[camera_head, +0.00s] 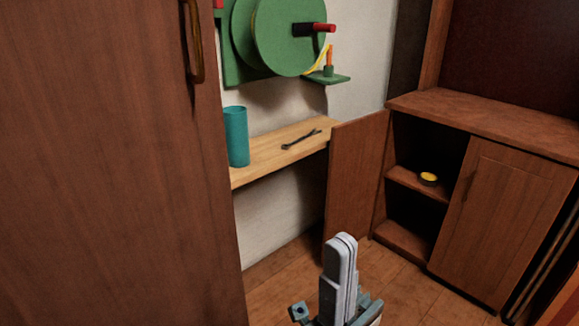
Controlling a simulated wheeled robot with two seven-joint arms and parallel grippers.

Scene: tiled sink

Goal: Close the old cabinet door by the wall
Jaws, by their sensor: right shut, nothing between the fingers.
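The old wooden cabinet (490,118) stands at the right by the wall. Its left door (351,180) is swung open and stands out from the cabinet front. Its right door (495,220) is closed. My left gripper is not in view.
A large brown wooden door or panel (110,170) with a metal handle fills the left. A wall shelf (270,150) holds a teal cylinder (236,137) and a dark wrench-like tool (301,139). A green wheel device (285,35) hangs above. Tiled floor (395,280) is clear before the cabinet.

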